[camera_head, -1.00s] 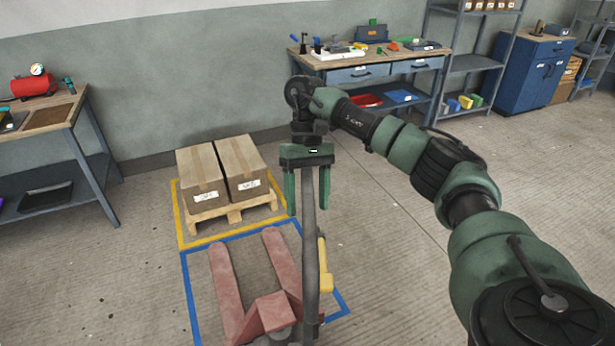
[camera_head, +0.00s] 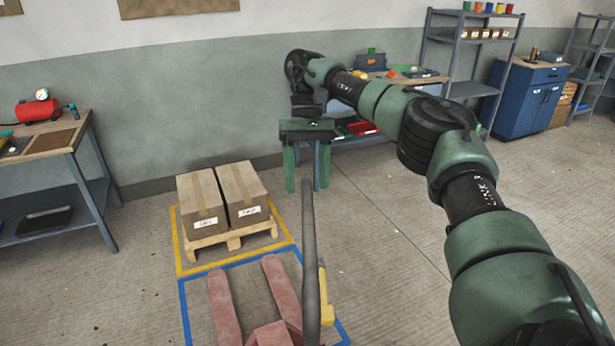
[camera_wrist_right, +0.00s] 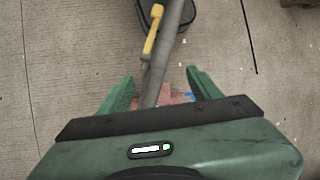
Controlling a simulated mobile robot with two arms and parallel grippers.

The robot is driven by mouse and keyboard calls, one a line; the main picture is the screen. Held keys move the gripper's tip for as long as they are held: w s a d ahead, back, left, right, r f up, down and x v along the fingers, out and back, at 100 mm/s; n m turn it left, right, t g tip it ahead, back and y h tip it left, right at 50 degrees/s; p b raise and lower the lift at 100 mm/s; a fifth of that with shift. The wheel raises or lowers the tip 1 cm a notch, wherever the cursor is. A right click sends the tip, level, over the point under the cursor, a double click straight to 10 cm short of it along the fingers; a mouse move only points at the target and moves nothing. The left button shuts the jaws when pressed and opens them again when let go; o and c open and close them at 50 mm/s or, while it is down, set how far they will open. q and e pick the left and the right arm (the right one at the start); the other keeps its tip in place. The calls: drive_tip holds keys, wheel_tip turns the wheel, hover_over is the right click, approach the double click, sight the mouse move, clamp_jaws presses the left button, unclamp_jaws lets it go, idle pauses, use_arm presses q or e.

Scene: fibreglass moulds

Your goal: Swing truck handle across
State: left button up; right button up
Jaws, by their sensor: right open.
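The pallet truck has faded red forks (camera_head: 224,308) and a long grey handle (camera_head: 310,265) standing up, with a yellow lever (camera_head: 325,300) beside its shaft. My right gripper (camera_head: 307,187) is open and empty above the truck, fingers pointing down. The handle's top end shows around the fingertips' level, between them in the picture. In the right wrist view, the handle (camera_wrist_right: 168,45) runs between the spread green fingers of the gripper (camera_wrist_right: 160,82), with the yellow lever (camera_wrist_right: 151,35) to its left. Contact cannot be told. The truck's lower body is cut off. My left gripper is not in view.
Two cartons (camera_head: 222,197) sit on a wooden pallet (camera_head: 235,236) in a yellow floor outline, just beyond the truck's blue outline (camera_head: 183,295). A workbench (camera_head: 70,150) stands at left; shelves (camera_head: 470,90) and a blue cabinet (camera_head: 528,95) stand at the back right. Floor right of the truck is clear.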

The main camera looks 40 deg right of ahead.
drive_tip(key=r+p, duration=0.2)
drive_tip(key=r, duration=0.1)
drive_tip(key=shift+s+p, duration=0.35)
wheel_tip(320, 180, up, 6)
drive_tip(key=s+p, duration=0.2)
drive_tip(key=p, duration=0.4)
drive_tip(key=shift+a, duration=0.35)
